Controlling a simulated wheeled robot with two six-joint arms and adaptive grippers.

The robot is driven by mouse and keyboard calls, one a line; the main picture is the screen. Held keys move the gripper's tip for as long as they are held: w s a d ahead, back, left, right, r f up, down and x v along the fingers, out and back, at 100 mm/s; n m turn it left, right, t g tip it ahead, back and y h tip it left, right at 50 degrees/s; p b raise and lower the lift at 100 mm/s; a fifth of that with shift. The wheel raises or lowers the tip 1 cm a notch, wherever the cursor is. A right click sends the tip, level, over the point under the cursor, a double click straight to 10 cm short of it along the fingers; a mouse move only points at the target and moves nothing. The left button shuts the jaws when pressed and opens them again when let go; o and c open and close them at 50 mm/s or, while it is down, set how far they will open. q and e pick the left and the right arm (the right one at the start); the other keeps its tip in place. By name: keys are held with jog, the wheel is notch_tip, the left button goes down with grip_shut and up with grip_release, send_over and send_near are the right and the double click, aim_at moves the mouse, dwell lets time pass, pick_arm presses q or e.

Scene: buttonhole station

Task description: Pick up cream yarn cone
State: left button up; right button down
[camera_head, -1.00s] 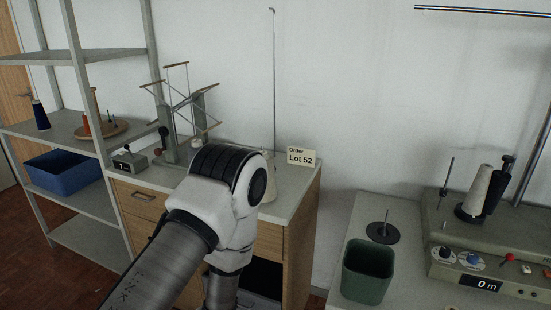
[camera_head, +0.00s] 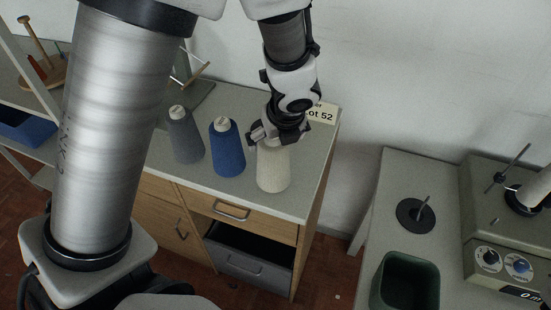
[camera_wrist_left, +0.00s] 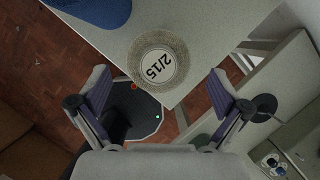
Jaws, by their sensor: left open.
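The cream yarn cone (camera_head: 273,172) stands upright near the right end of the cabinet top (camera_head: 306,190), right of the blue cone. My left gripper (camera_head: 276,136) is open just above and around its top, which it partly hides in the head view. In the left wrist view the cone (camera_wrist_left: 160,64) shows end-on, with a round "2/15" label. It lies between the lines of the two spread fingers (camera_wrist_left: 159,86), a little beyond their tips. I cannot tell whether a finger touches it. My right gripper is not in view.
A blue cone (camera_head: 227,150) and a grey cone (camera_head: 185,137) stand close on the left. An order card (camera_head: 322,114) is behind the gripper. An open drawer (camera_head: 247,262) is below. A green bin (camera_head: 405,283) and a spindle disc (camera_head: 415,213) are on the right table.

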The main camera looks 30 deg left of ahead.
pick_arm(q)
jog(key=x, duration=0.1)
jog(key=b+x, duration=0.1)
jog(key=x, duration=0.1)
jog(key=b+x, duration=0.1)
jog(key=x, duration=0.1)
jog(key=shift+w+a+f, duration=0.1)
jog(key=shift+a, duration=0.25)
jog(key=shift+w+a, duration=0.1)
jog(key=shift+d, duration=0.25)
jog(key=shift+c, duration=1.1)
jog(key=shift+s+d, duration=0.1)
jog(key=shift+s, duration=0.2)
jog(key=c, duration=1.5)
jog(key=shift+r, duration=0.25)
jog(key=shift+c, duration=0.2)
